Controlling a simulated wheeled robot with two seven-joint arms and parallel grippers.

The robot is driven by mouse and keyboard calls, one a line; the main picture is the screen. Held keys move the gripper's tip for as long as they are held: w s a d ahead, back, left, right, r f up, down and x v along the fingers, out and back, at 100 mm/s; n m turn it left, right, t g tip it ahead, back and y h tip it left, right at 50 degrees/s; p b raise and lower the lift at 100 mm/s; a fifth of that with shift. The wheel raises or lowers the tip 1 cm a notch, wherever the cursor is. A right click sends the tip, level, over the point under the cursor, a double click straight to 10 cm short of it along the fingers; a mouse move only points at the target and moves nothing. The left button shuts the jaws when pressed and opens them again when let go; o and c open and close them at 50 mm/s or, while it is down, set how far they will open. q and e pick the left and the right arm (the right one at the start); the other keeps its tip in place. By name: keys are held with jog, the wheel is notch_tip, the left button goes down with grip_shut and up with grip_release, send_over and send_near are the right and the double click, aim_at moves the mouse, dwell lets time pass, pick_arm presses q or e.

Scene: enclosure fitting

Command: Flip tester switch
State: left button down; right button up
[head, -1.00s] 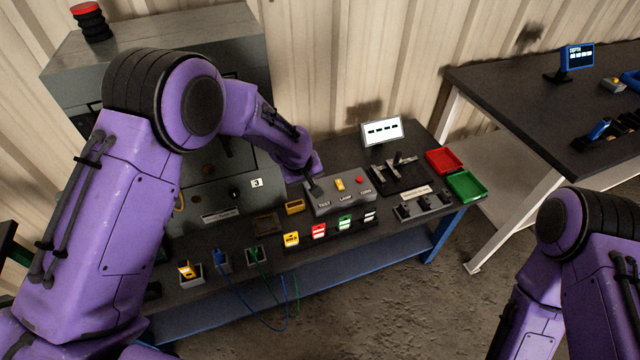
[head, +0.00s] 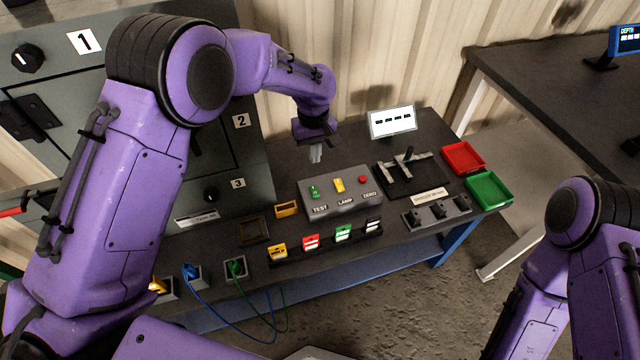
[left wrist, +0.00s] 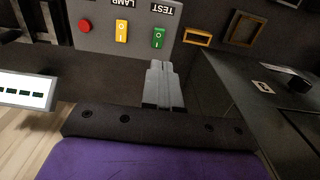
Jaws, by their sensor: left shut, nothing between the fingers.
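The tester box (head: 340,195) is a grey block on the bench with TEST, LAMP and ZERO labels. It carries a green rocker switch (head: 314,192) over TEST, a yellow rocker switch (head: 339,185) over LAMP and a red button (head: 362,180) over ZERO. In the left wrist view the green switch (left wrist: 159,37) and yellow switch (left wrist: 122,31) show upside down. My left gripper (head: 316,154) is shut and empty, behind the box and apart from the green switch. Its closed fingers (left wrist: 164,84) point toward the box in the left wrist view. My right gripper is out of view.
A display (head: 392,122) stands behind a black lever fixture (head: 410,172). A red tray (head: 463,158) and a green tray (head: 489,190) lie at the bench's right. Several coloured modules (head: 311,242) stand in front of the box. A grey cabinet (head: 215,160) stands left.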

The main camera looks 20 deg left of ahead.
pick_arm(q)
jog(key=shift+w+a+f+p, duration=0.2)
jog(key=shift+w+a+p, duration=0.1)
jog(key=shift+w, duration=0.15)
jog(key=shift+w+a+f+p, duration=0.15)
jog(key=shift+w+a+p, duration=0.1)
jog(key=shift+w, duration=0.2)
jog(key=shift+d, duration=0.1)
notch_tip(320, 180, up, 14)
jog(key=w+a+p, duration=0.1)
jog(key=w+p, duration=0.1)
jog(key=p, duration=0.1)
jog(key=shift+a+p, duration=0.3)
jog(key=shift+p, duration=0.05)
jog(key=shift+f, duration=0.15)
